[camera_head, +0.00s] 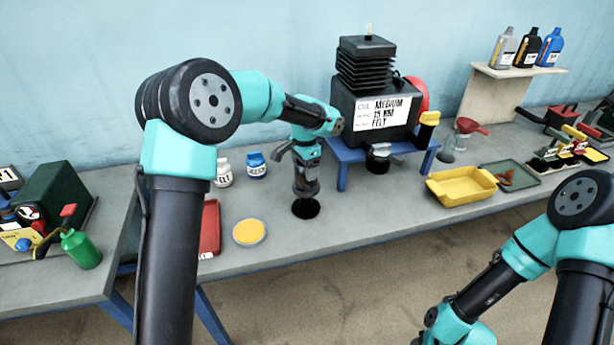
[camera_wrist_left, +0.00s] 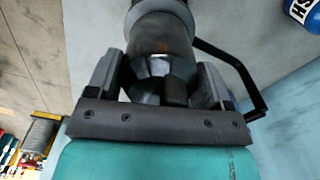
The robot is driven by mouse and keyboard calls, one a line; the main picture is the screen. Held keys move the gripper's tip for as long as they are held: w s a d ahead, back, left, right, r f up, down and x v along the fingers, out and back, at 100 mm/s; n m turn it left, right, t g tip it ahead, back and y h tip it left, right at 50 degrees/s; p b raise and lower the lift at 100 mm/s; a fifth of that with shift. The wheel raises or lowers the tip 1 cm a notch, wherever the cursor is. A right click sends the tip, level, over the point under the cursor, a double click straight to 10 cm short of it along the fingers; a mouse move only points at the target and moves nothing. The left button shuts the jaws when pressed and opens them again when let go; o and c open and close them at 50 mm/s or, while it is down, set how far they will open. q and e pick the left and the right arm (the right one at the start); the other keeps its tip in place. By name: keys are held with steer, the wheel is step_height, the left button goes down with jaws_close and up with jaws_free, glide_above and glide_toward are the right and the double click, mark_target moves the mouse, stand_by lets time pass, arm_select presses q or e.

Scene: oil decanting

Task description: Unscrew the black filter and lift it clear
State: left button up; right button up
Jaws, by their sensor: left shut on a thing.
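My left gripper (camera_head: 306,168) points down over the bench, left of the black machine. It is shut on a dark cylinder (camera_head: 306,187), held between the grey fingers. The left wrist view shows the dark cylinder (camera_wrist_left: 160,42) with a lighter grey band. I cannot tell whether this is the black filter. Below it is a round black patch (camera_head: 305,208); I cannot tell whether they touch. The machine (camera_head: 364,82) with a white label stands on a blue stand (camera_head: 342,156). A dark round fitting (camera_head: 379,161) shows under it. My right gripper is out of view.
A white-labelled bottle (camera_head: 223,173), a blue bottle (camera_head: 256,165) and a yellow-filled dish (camera_head: 249,232) stand left of the left gripper. A red tray (camera_head: 209,230) is further left. A yellow tray (camera_head: 461,187) lies to the right. Some bench between is bare.

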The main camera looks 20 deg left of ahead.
arm_select(q)
steer(key=shift+r, duration=0.9)
steer(key=shift+r, duration=2.4)
